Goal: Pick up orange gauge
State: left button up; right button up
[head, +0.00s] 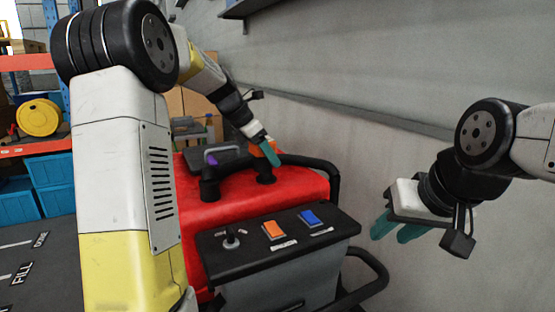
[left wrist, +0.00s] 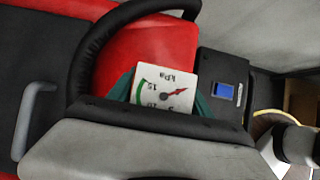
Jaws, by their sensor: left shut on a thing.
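The orange gauge (head: 271,146) shows as a small orange patch at my left gripper (head: 266,152), above the red machine's top. In the left wrist view its white dial (left wrist: 165,88) carries "kPa", a green arc and a red needle. The dial sits between the teal fingers of my left gripper (left wrist: 164,96), which is shut on the gauge. A black bar hides the dial's lower part. I cannot tell whether the gauge touches the machine. My right gripper (head: 399,228) hangs empty at the right, its teal fingers apart.
The red scrubber machine (head: 310,185) has black curved tubes. Its control panel (head: 280,240) in front carries an orange switch (head: 274,230), a blue switch (head: 310,217) and a small lever (head: 230,238). A grey wall (head: 400,70) stands on the right. Blue bins (head: 47,172) are at the left.

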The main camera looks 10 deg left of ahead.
pick_arm(q)
jog(key=s+a+r, duration=0.1)
jog(key=s+r, duration=0.1)
jog(key=s, duration=0.4)
jog(key=s+a+r, duration=0.1)
jog(key=s+r, duration=0.1)
jog(key=s, duration=0.5)
jog(key=shift+s+a+r, duration=0.15)
jog(key=shift+s+a, duration=0.05)
jog(key=shift+a, duration=0.05)
